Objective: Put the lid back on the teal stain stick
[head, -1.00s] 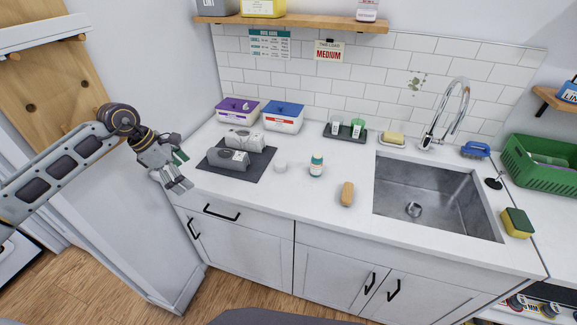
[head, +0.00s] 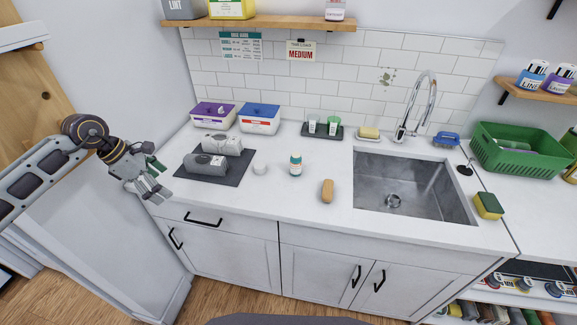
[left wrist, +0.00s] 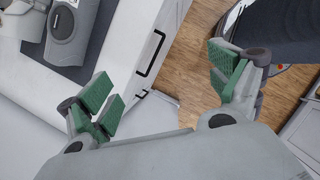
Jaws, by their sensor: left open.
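A small upright bottle with teal on it (head: 295,165) stands on the counter in the head view; I take it for the stain stick. Its top is too small to tell whether it is bare. A small round white piece (head: 260,168) lies to its left, apart from it; I cannot tell whether it is the lid. My left gripper (head: 153,190) is open and empty off the counter's left front corner, well left of both. Its spread green-padded fingers also show in the left wrist view (left wrist: 163,90). My right gripper is out of view.
A tan brush-like piece (head: 327,190) lies right of the bottle, then the sink (head: 365,207). Tubs and a black tray (head: 322,135) stand behind. The front counter strip is clear.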

